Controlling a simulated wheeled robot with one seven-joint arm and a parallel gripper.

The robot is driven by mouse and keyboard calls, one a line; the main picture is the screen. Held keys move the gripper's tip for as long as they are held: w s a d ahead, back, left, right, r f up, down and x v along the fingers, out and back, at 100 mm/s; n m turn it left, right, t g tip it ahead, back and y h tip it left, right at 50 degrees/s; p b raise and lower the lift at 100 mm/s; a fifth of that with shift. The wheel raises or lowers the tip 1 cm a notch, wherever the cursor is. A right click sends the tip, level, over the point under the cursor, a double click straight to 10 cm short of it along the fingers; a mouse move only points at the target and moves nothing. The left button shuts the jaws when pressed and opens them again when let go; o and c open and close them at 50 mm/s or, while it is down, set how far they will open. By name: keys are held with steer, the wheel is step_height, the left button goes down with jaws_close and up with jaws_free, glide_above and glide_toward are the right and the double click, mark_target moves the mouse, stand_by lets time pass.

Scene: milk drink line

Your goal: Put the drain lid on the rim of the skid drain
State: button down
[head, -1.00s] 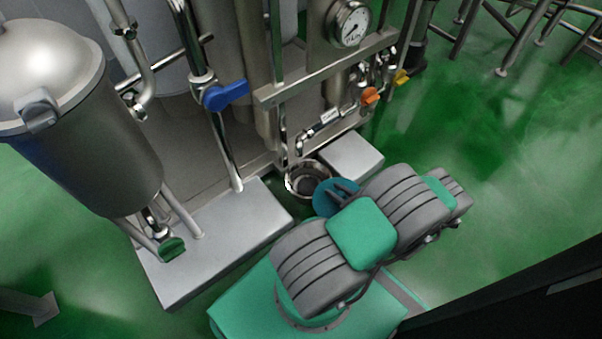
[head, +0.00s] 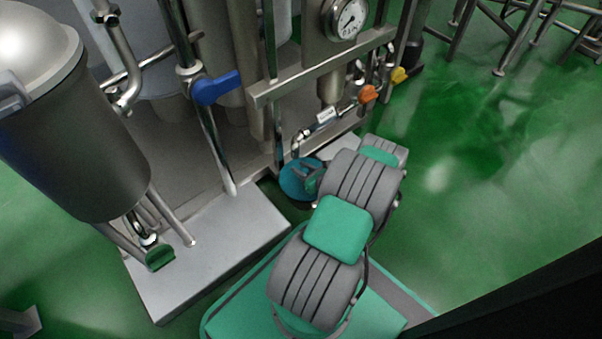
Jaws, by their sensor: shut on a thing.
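The drain lid (head: 292,184) is a flat blue-teal disc in the middle of the head view, by the foot of the steel skid. My gripper (head: 304,175) is shut on the lid from above, partly hidden by my wrist. The lid covers the place where the skid drain lies, so the drain and its rim are hidden. I cannot tell whether the lid touches the rim or hangs above it. A dark patch shows just below the lid's near edge.
The skid's steel frame with pipes, a gauge (head: 347,19) and a blue valve handle (head: 216,88) stands close behind the lid. A pale plinth (head: 209,254) lies to the left, under a steel vessel (head: 75,150). Green floor is clear to the right.

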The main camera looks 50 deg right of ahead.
steer(key=shift+d+f, duration=0.1)
steer(key=shift+f, duration=0.35)
steer(key=c, duration=1.1)
jaws_free()
